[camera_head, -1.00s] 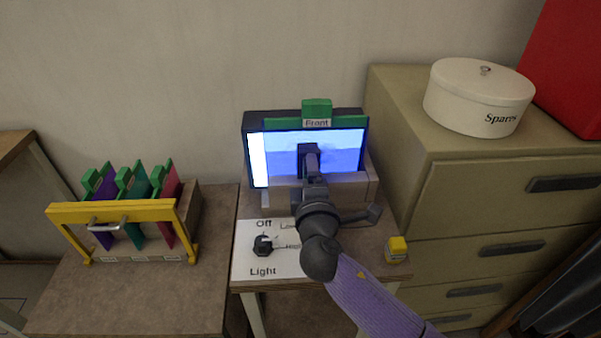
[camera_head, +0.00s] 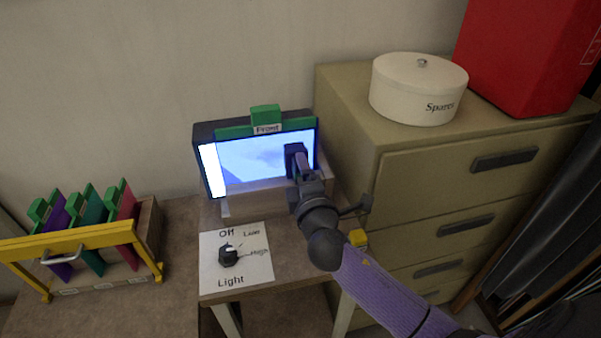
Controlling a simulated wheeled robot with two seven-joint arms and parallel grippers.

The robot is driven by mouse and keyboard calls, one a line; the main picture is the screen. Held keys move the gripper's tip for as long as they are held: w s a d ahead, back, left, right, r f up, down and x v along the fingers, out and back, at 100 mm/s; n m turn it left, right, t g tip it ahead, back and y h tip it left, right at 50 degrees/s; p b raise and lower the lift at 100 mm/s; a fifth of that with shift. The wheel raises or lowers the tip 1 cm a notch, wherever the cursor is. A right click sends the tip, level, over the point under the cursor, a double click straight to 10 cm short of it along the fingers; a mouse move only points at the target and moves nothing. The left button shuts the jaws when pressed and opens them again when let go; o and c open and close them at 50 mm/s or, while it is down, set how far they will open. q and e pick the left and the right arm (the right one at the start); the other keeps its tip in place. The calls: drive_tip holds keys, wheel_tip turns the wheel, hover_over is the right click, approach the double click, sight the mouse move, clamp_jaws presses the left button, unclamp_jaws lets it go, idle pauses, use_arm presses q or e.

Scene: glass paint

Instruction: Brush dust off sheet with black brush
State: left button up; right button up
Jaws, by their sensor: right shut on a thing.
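The sheet (camera_head: 245,161) stands upright in a dark frame with a green top bar labelled "Front". It glows pale blue-white, with a white strip at its left and a darker blue wedge at the lower left. My right gripper (camera_head: 303,174) is shut on the black brush, whose dark head (camera_head: 294,157) is in front of the sheet's right part. I cannot tell whether the bristles touch the sheet. The gripper and brush hide the lower right of the sheet. My left gripper is out of view.
A light knob (camera_head: 228,256) sits on a white card in front of the frame. A yellow rack (camera_head: 80,238) with coloured panels stands left. Drawers (camera_head: 455,180) carrying a white "Spares" tin (camera_head: 418,90) stand right.

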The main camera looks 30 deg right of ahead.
drive_tip(key=w+a+r, duration=0.1)
drive_tip(key=w+a, duration=0.2)
drive_tip(key=a, duration=0.7)
drive_tip(key=shift+s+d+p, duration=0.35)
drive_tip(key=shift+s+d, duration=0.2)
drive_tip(key=shift+d, duration=1.25)
drive_tip(key=shift+s+d+p, duration=0.3)
drive_tip(key=shift+s+d, duration=0.2)
drive_tip(key=shift+d, duration=1.25)
drive_tip(key=shift+s+d+p, duration=0.35)
drive_tip(key=shift+s+d, duration=0.2)
drive_tip(key=shift+d, duration=1.25)
drive_tip(key=w+a+b, duration=0.2)
drive_tip(key=w+a, duration=0.1)
drive_tip(key=a, duration=0.7)
drive_tip(key=shift+w+a+r+b, duration=0.15)
drive_tip(key=shift+a+b, duration=0.15)
drive_tip(key=shift+a, duration=0.1)
